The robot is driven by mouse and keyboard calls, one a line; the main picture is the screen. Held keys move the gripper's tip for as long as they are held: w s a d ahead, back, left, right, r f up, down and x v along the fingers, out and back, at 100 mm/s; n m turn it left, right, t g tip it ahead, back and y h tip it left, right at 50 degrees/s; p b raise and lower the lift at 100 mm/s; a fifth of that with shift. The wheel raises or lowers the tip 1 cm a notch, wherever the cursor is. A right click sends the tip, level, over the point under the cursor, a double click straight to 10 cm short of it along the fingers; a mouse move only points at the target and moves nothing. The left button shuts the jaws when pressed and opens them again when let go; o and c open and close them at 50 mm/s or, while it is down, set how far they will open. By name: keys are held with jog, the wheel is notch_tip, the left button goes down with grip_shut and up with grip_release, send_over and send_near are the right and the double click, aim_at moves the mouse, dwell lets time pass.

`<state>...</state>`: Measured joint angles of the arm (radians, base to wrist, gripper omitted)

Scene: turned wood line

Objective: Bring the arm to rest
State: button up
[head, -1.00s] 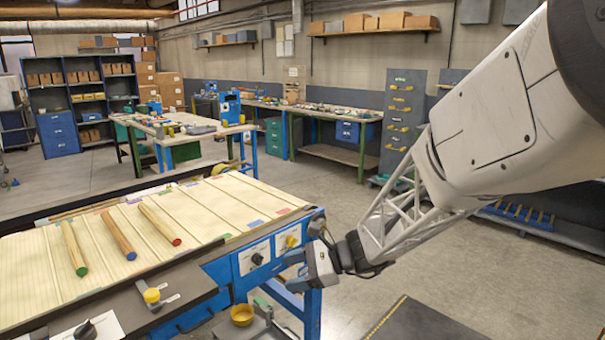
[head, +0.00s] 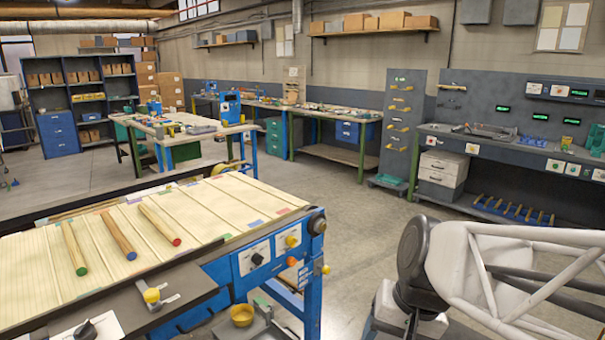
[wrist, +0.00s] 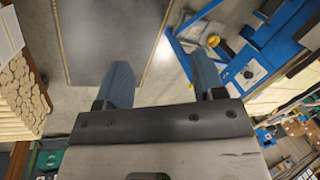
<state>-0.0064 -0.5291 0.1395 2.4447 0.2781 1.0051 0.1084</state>
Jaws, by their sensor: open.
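My gripper (wrist: 163,82) shows in the wrist view with its two blue fingers apart and nothing between them. In the head view part of my arm is at the lower right, clear of the worktable, and the fingers cannot be made out there. Three turned wooden rods lie apart on the pale slatted worktable (head: 215,205): one with a green end (head: 74,248), one with a blue end (head: 118,235) and one with a red end (head: 159,223).
The wrist view shows a dark floor mat (wrist: 110,40) and stacked round wood ends (wrist: 20,88) at left. Benches line the back wall; open floor lies between.

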jog(key=s+d+r+n+t+h, duration=0.1)
jog(key=s+d+n+h, duration=0.1)
jog(key=s+d+h, duration=0.1)
jog(key=shift+s+d+n, duration=0.3)
jog(key=shift+s+d, duration=0.35)
jog(key=shift+d, duration=0.2)
dwell(0.6)
